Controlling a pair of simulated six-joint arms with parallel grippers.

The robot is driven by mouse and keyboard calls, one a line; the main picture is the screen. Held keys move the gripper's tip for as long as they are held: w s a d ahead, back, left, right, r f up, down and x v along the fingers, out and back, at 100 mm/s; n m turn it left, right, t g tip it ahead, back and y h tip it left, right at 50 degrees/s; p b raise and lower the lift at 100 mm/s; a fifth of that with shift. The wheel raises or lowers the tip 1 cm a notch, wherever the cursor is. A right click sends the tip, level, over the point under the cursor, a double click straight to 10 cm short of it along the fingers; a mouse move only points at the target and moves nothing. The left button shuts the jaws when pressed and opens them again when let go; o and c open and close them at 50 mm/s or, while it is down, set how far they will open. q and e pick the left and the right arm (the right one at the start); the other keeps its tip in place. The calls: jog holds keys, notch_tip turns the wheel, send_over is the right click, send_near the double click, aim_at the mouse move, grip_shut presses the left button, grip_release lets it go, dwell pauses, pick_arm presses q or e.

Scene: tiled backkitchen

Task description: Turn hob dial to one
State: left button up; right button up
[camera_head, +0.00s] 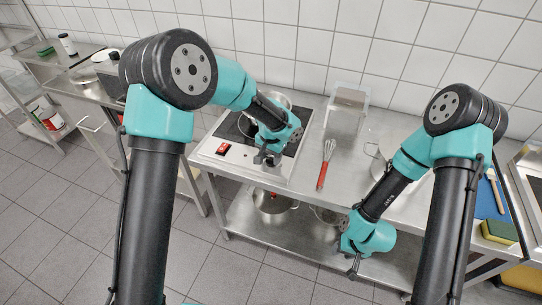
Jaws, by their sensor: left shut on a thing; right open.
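The white hob (207,152) with a dark cooking top sits on the steel counter, in the middle of the head view. A red switch (222,149) shows on the left of its front panel. My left gripper (265,158) is at the front panel, right of the red switch, shut on what looks like the hob dial. The dial is hidden by the gripper, so its setting cannot be read. My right gripper (353,270) is open and hangs low in front of the counter, pointing down, apart from the hob.
A whisk with a red handle (325,164) and a clear container (345,112) are right of the hob. A blue board (487,201) and a sponge (499,232) lie far right.

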aim_at(271, 158)
pick_arm(q)
jog(key=m, duration=0.4)
jog(key=shift+m, duration=0.3)
jog(key=m, duration=0.4)
jog(key=shift+m, duration=0.4)
jog(key=o, duration=0.9)
notch_tip(271, 158, up, 18)
jog(key=shift+f, duration=0.25)
dwell(0.3)
